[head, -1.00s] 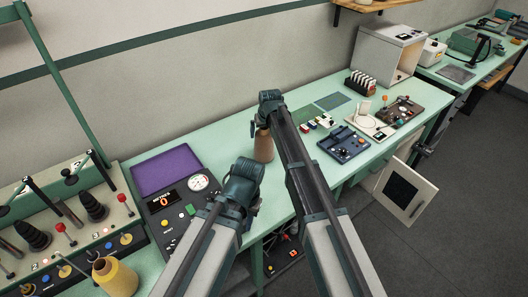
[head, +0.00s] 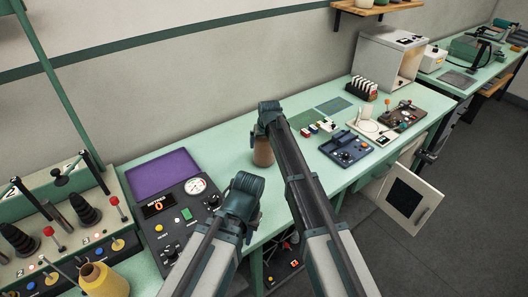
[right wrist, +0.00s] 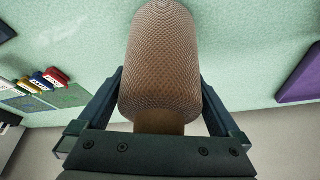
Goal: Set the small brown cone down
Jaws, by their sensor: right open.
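The small brown cone (head: 263,152) is upright at the green bench (head: 222,150), below my right gripper (head: 268,112) in the head view. Its base looks to be at the bench top, though the contact is not clear. In the right wrist view the cone (right wrist: 160,65) has a mesh-like brown surface, its narrow end between the two fingers of my right gripper (right wrist: 162,108). That gripper is open around it. My left gripper (head: 242,192) is nearer and lower left of the cone, apart from it. Its fingertips are hidden.
A dark console with a gauge (head: 196,185) and a purple panel (head: 163,172) lie left of the cone. A blue control box (head: 350,147) and colored blocks (head: 318,127) lie right. An open cabinet door (head: 410,199) hangs below the bench.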

